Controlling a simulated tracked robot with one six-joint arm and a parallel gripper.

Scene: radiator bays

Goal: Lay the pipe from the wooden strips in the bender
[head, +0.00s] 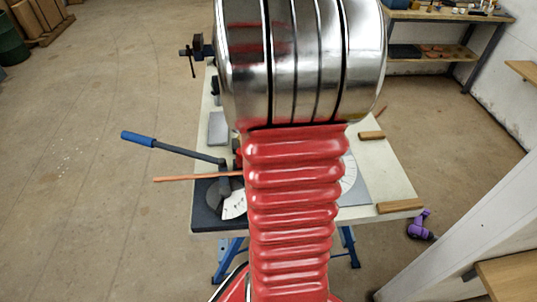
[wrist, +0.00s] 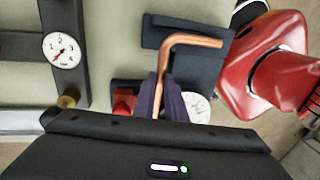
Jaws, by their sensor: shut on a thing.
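The copper pipe (wrist: 195,40) shows in the wrist view with a bend near its far end. My gripper (wrist: 160,104) is shut on its straight leg. In the head view a straight copper length (head: 190,178) sticks out left from behind my arm, across the bender (head: 208,215). I cannot tell whether it rests in the bender or is above it. The bender has a lever with a blue handle (head: 137,138). Two wooden strips (head: 400,207) (head: 371,135) lie at the bench's right side. My arm hides the gripper and the bench's middle in the head view.
The pale workbench (head: 395,180) stands on blue legs. A vise (head: 199,50) is at its far left corner. A round pressure gauge (wrist: 61,50) shows in the wrist view. A purple drill (head: 421,226) lies on the floor at right.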

